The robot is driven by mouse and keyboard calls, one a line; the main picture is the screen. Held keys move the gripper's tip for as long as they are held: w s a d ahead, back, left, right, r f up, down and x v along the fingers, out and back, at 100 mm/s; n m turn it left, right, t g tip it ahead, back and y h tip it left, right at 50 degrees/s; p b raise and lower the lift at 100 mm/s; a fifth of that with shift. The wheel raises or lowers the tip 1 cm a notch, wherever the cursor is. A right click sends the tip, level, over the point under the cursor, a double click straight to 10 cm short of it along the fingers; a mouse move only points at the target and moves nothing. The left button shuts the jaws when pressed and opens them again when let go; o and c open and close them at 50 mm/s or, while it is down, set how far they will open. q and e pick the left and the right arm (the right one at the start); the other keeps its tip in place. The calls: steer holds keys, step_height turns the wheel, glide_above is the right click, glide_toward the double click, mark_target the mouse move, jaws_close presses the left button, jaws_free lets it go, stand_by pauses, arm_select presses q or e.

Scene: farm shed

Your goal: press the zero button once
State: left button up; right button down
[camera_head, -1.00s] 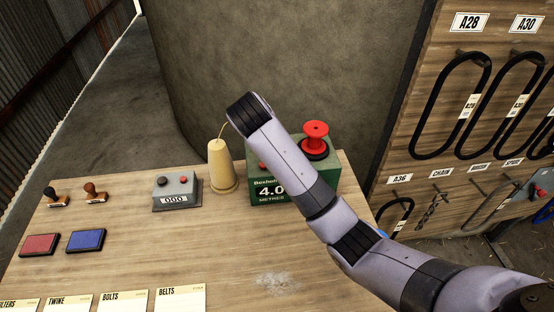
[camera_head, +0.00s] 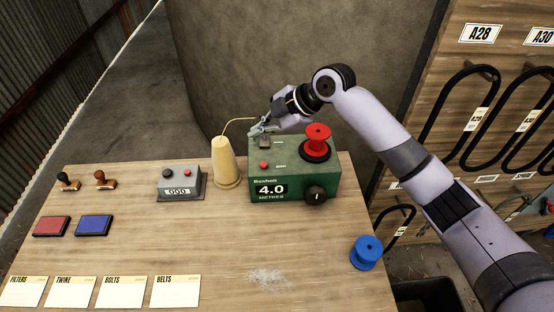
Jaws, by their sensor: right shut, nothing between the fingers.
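The green measuring box (camera_head: 322,178) stands on the workbench and shows 4.0 METRES. It has a red button (camera_head: 264,165) on its sloped face, with a label too small to read, and a black knob (camera_head: 316,194). A grey counter box (camera_head: 178,181) reading 000 stands to its left, with a dark button (camera_head: 168,171) and a red button (camera_head: 187,173) on top. I cannot tell by label which button is zero. My right gripper (camera_head: 259,129) is shut and empty over the back left of the green box, above and behind its red button. My left gripper is not in view.
A cream thread cone (camera_head: 224,163) stands close left of the green box, its yellow thread running to the box's back. A red spool (camera_head: 316,142) sits on the box. A blue spool (camera_head: 366,252), ink pads (camera_head: 94,225) and cards (camera_head: 175,291) lie on the bench (camera_head: 230,235).

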steer(key=shift+s+d+r+n, duration=0.1)
steer(key=shift+s+r+n, duration=0.3)
steer(key=shift+r, duration=0.05)
steer(key=shift+f, duration=0.2)
steer(key=b, duration=0.5)
glide_above(263, 166)
step_height(263, 166, down, 7)
steer(key=shift+f+b, duration=0.55)
steer(key=shift+f, duration=0.2)
stand_by(0.6)
steer(key=shift+f, duration=0.4)
